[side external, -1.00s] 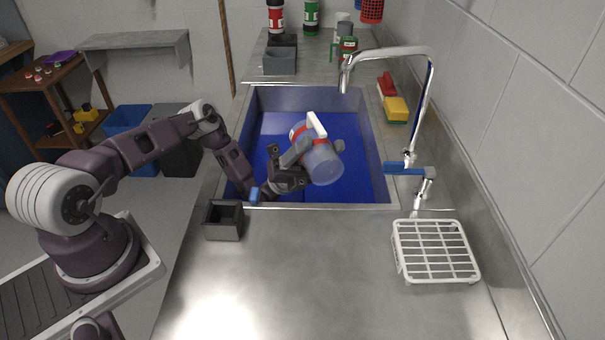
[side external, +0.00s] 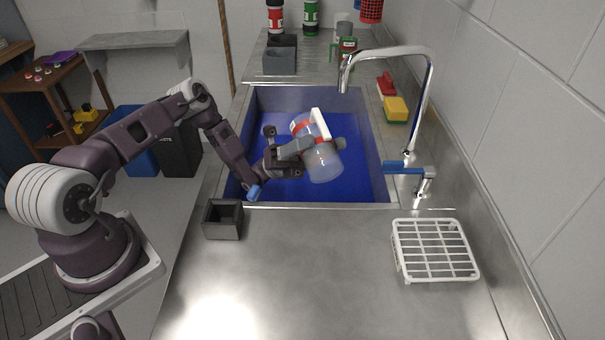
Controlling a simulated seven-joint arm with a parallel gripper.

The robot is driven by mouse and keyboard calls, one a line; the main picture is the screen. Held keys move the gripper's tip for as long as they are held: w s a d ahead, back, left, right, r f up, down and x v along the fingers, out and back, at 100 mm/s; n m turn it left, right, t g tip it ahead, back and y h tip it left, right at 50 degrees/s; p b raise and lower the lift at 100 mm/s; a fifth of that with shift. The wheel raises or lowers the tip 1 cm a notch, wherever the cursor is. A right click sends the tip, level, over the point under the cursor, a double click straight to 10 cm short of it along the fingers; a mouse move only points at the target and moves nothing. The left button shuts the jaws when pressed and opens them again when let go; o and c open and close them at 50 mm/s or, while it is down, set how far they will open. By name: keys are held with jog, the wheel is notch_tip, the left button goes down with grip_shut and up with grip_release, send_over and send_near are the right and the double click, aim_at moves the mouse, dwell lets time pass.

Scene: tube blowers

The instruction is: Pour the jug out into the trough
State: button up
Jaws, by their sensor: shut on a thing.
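The jug (side external: 322,164) is clear plastic with a red band and a white handle. It is tilted over the trough (side external: 262,98), a steel basin with a blue inside set into the counter. My gripper (side external: 305,147) is shut on the jug and holds it from its left side, within the trough's outline. The fingers partly hide the jug. I cannot see any liquid clearly, in the jug or falling from it.
A chrome tap (side external: 428,85) with a blue lever arches over the trough's right side. A white rack (side external: 436,250) and a small dark box (side external: 223,219) stand on the front counter. Containers stand at the back.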

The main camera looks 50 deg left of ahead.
aim_at(318, 132)
jog(key=r+m+g+y, duration=0.1)
jog(key=y, duration=0.1)
jog(key=m+g+y, duration=0.1)
jog(key=m+y, duration=0.1)
jog(key=r+m+g+y, duration=0.1)
jog(key=m+y, duration=0.1)
jog(key=shift+a+r+g, duration=0.2)
jog(key=shift+r+g, duration=0.1)
jog(key=shift+r, duration=0.05)
notch_tip(318, 132, up, 2)
jog(key=m+y, duration=0.1)
jog(key=y, duration=0.2)
jog(key=m+y, duration=0.1)
jog(key=y, duration=0.2)
jog(key=shift+y, duration=0.3)
jog(key=shift+a+f+n+t, duration=0.15)
jog(key=shift+n+t, duration=0.15)
jog(key=shift+t, duration=0.3)
jog(key=s+a+f+n+t+y, duration=0.2)
jog(key=a+f+n+t+y, duration=0.1)
jog(key=a+f+n+t, duration=0.3)
jog(key=shift+s+a+f+n+t, duration=0.2)
jog(key=shift+s+a+n+t, duration=0.25)
jog(key=shift+a+t, duration=0.45)
